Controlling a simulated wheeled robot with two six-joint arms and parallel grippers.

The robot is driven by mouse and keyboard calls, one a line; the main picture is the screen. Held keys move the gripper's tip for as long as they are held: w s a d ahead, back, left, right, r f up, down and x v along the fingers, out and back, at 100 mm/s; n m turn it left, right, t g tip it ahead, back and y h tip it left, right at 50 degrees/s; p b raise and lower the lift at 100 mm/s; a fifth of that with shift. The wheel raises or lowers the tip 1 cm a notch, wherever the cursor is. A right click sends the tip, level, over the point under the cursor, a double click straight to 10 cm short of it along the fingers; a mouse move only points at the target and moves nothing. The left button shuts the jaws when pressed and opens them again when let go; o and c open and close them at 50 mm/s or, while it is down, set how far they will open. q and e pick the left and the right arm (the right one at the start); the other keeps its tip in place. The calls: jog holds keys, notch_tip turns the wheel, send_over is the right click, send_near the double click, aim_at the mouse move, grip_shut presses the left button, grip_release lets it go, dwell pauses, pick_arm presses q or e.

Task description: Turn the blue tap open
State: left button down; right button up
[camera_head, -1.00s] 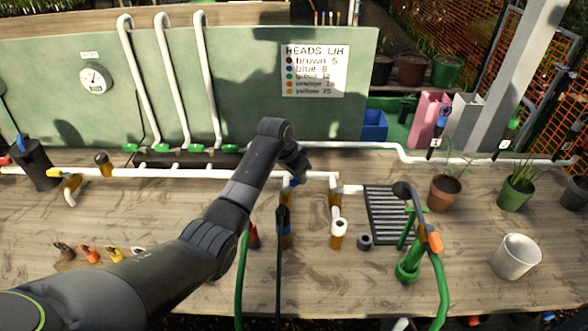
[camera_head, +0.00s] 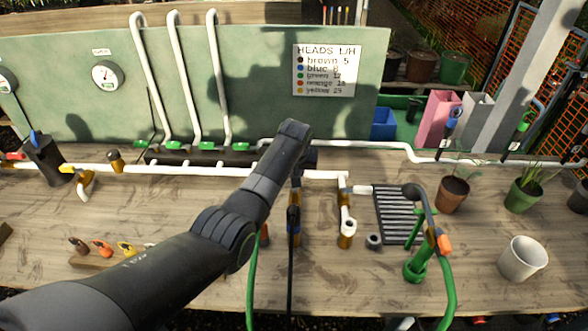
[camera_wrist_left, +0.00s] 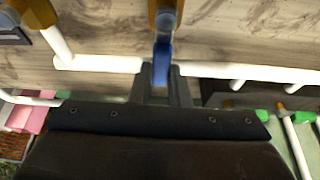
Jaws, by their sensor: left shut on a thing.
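The blue tap's lever (camera_wrist_left: 163,60) shows in the left wrist view, between the fingers of my left gripper (camera_wrist_left: 162,86). The gripper is shut on it. The lever points along the fingers, across the line of the white pipe (camera_wrist_left: 105,64). A brass-coloured fitting (camera_wrist_left: 165,8) shows at the top edge of that view. In the head view my left arm reaches over the bench from the lower left, and its wrist hides the gripper and most of the lever. A brass fitting with a blue band (camera_head: 294,212) stands just below the wrist. My right gripper is not in view.
A white pipe (camera_head: 200,170) runs along the bench. A green hose stand (camera_head: 418,262), a black grate (camera_head: 397,222) and a white pot (camera_head: 522,258) lie to the right. A green panel (camera_head: 250,90) with a heads sign (camera_head: 326,70) stands behind. Several coloured pieces (camera_head: 102,248) lie front left.

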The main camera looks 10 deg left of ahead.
pick_arm(q)
jog(key=shift+a+f+n, duration=0.1)
jog(key=shift+a+n, duration=0.05)
jog(key=shift+n, duration=0.15)
jog(key=c, duration=1.4)
grip_release()
jog(key=shift+o, duration=0.2)
jog(key=shift+s+r, duration=0.2)
jog(key=shift+r, duration=0.5)
jog(key=b+v, duration=0.2)
jog(key=v, duration=1.4)
jog(key=shift+d, duration=0.2)
